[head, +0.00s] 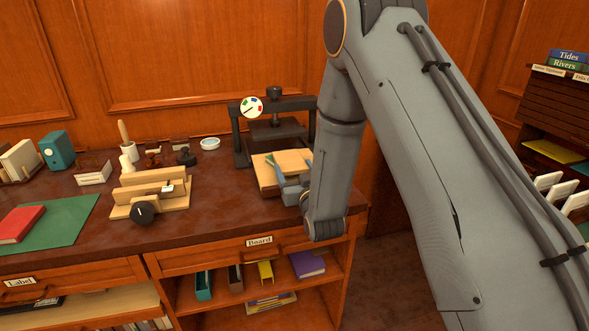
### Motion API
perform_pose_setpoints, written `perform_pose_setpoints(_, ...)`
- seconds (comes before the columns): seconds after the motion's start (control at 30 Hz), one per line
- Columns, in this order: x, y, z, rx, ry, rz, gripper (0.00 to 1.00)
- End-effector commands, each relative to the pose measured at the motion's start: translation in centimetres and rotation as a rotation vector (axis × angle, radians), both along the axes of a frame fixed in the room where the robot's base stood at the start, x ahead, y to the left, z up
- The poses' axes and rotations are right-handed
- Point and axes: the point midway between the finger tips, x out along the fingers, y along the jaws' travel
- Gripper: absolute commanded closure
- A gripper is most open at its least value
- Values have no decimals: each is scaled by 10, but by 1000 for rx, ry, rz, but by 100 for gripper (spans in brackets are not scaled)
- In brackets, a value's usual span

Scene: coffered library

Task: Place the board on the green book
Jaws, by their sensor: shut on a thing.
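A pale wooden board (290,159) lies in front of the black press, over another tan piece whose edge shows at its left. My gripper (291,180) is at the board's front right edge and appears shut on it; my wrist hides part of the contact. I cannot tell whether the board rests on the piece below or is held just above it. A green spine marked Rivers (566,64) is in the stack at the far right.
The black press (240,135) stands behind the board, with a round colour dial on it. A wooden stand with a black knob (144,212) is left of it. A red book (20,224) lies on a green mat (65,225). A drawer labelled Board (259,240) is below.

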Motion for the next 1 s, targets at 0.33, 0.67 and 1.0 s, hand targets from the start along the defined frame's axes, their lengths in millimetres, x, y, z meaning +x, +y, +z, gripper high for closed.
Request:
perform_pose_setpoints(0.33, 0, 0, -3, 0, 0, 0, 25)
perform_pose_setpoints(0.67, 0, 0, -3, 0, 0, 0, 11)
perform_pose_setpoints(1.0, -29, -7, -1, 0, 2, 0, 11)
